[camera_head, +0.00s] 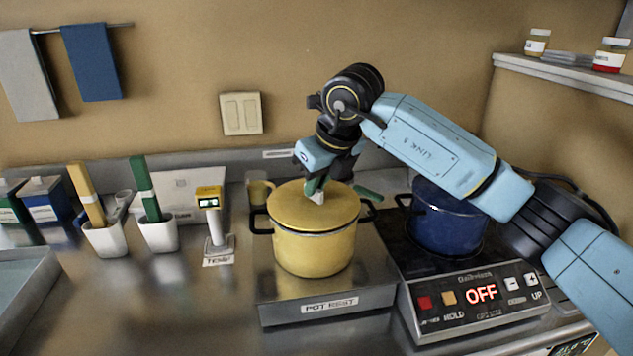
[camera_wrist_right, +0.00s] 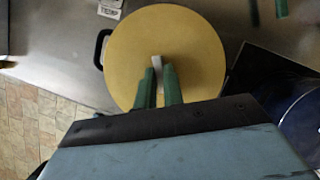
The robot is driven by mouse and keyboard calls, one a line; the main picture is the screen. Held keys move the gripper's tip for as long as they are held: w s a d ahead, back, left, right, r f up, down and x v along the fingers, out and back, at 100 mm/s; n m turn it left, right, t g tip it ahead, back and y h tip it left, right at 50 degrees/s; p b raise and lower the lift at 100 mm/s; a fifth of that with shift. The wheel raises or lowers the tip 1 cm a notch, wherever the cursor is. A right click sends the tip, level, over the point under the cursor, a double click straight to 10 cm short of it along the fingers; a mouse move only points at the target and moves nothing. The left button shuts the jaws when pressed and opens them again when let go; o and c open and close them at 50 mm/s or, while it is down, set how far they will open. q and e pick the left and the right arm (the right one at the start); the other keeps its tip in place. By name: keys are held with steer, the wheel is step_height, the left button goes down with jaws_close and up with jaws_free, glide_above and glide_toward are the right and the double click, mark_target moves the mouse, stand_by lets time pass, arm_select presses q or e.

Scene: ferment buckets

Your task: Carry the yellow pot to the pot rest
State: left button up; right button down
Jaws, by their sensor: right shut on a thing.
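The yellow pot (camera_head: 314,248) stands upright with its lid on, over the raised metal pot rest (camera_head: 328,306) labelled "POT REST". It appears to sit on the rest's top. My right gripper (camera_head: 316,192) is above the pot, its green fingers shut on the pale knob of the yellow lid (camera_head: 290,205). In the right wrist view the right gripper (camera_wrist_right: 158,78) has the knob between its fingers, with the round lid (camera_wrist_right: 190,35) beneath. A dark side handle of the pot (camera_wrist_right: 101,48) also shows there. My left gripper is not in view.
A blue pot (camera_head: 447,222) stands on the hotplate at the right, whose panel (camera_head: 481,293) reads "OFF". A yellow-topped temperature probe stand (camera_head: 211,215) and white cups with colored handles (camera_head: 158,232) stand to the left. The counter front left (camera_head: 160,300) is clear.

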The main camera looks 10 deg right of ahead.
stand_by(0.9)
steer(key=c, duration=1.4)
jaws_free()
steer(key=shift+c, duration=0.2)
steer(key=shift+o, duration=0.5)
steer(key=o, duration=0.4)
steer(key=shift+r, duration=0.1)
steer(key=shift+r+p, duration=2.1)
steer(key=shift+r, duration=1.3)
